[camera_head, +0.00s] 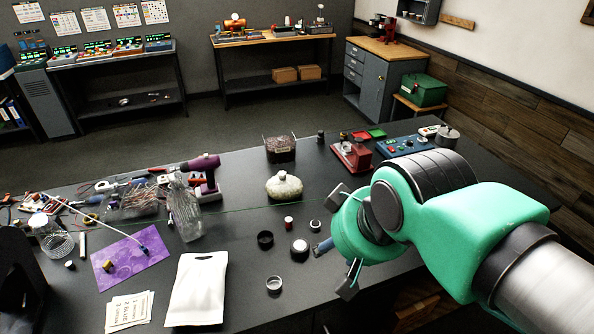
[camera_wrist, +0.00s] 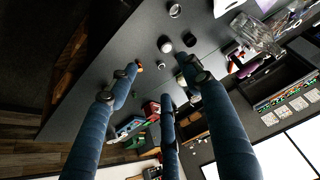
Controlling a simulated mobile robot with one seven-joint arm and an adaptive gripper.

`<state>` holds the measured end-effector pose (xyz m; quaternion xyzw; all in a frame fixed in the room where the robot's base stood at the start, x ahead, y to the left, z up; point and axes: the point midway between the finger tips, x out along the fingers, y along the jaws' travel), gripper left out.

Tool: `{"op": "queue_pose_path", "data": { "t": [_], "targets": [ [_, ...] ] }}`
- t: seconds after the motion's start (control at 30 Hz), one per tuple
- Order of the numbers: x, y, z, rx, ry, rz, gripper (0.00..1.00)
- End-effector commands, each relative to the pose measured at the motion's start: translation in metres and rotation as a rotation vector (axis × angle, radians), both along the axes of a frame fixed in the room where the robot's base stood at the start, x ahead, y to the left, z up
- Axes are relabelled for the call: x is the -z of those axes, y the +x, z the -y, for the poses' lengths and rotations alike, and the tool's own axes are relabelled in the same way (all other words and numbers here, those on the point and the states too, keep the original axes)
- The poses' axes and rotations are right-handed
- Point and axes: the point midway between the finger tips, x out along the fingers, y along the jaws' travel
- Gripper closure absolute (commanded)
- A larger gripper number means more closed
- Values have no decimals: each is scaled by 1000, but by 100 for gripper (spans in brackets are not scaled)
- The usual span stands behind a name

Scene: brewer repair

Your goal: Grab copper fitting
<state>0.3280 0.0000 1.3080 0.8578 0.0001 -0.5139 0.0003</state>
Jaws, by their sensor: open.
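My gripper (camera_head: 332,240) is above the right part of the dark workbench, its fingers spread. In the wrist view my gripper (camera_wrist: 160,78) shows three blue fingers apart with nothing between them. A small orange-copper piece (camera_wrist: 139,64) shows right by the tip of the left finger in the wrist view; it may be the copper fitting, but it is too small to be sure, and I cannot tell whether it touches the finger. I cannot make it out in the head view, where my gripper and arm cover that part of the bench.
On the workbench (camera_head: 240,300), left of my gripper, are a black ring (camera_head: 265,239), a white-topped round piece (camera_head: 299,247), a metal ring (camera_head: 274,284) and a small red-and-white cylinder (camera_head: 289,222). A white pouch (camera_head: 197,290) and clear bottle (camera_head: 184,212) are farther left. A red device (camera_head: 351,157) stands behind.

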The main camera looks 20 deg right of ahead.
Motion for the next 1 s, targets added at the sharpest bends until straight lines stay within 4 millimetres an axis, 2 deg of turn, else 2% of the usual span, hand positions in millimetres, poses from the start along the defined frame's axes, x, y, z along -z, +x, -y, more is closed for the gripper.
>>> {"op": "queue_pose_path", "data": {
  "t": [0.37, 0.57, 0.77, 1.0],
  "targets": [
    [-1, 2, 1, 2, 0, -3, 57],
    [-2, 17, 6, 13, -2, -28, 57],
    [-1, 49, 18, 38, -5, -81, 57],
    [10, 99, 42, 75, -5, -160, 57]
  ]
}}
